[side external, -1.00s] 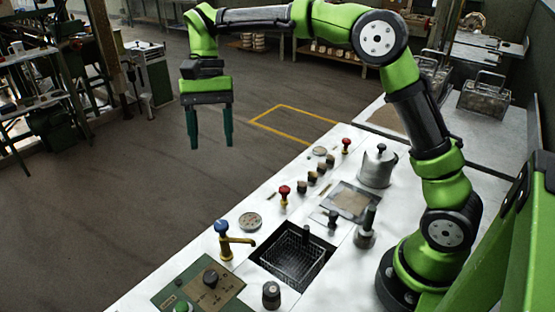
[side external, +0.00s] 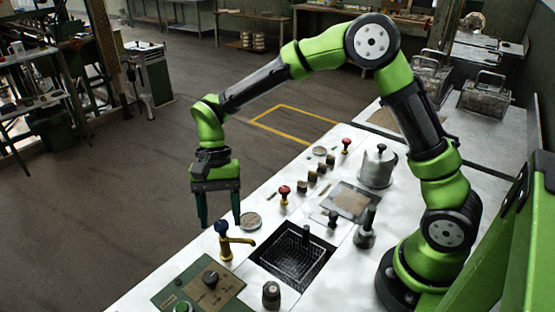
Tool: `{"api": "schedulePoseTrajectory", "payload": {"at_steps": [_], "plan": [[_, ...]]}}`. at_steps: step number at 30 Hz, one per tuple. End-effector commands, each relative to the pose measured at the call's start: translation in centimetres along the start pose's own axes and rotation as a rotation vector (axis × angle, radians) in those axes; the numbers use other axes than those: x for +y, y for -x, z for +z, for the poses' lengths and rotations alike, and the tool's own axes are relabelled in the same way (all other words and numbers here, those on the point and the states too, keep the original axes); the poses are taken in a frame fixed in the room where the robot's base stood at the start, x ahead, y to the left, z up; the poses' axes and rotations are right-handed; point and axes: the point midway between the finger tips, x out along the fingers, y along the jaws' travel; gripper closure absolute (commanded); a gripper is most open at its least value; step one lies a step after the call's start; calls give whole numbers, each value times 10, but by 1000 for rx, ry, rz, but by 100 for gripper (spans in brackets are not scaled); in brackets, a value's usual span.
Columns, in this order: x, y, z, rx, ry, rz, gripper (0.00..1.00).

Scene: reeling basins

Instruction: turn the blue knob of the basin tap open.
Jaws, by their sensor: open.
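The basin tap (side external: 226,247) is brass-coloured with a spout pointing right, and it stands on the white counter at the left edge of the sunken basin. Its blue knob (side external: 221,226) sits on top of the tap. My gripper (side external: 220,225) points down with its two dark green fingers apart and nothing held between them. In the picture the fingertips are level with the blue knob, one to each side of it. I cannot tell from this one view whether they are around the knob or behind it.
The sunken basin (side external: 262,262) holds a dark wire basket (side external: 291,251). A green control panel (side external: 165,296) lies in front. A red-topped valve (side external: 284,194), a round drain (side external: 250,221), a lidded pot (side external: 378,166) and a dark-handled tool (side external: 366,229) stand on the counter.

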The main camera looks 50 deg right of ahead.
Motion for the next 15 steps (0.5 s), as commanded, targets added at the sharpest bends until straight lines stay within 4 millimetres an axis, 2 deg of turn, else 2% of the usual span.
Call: {"api": "schedulePoseTrajectory", "payload": {"at_steps": [10,15], "plan": [[0,-5,0,0,0,0,41],[0,-5,0,0,0,0,65]]}}
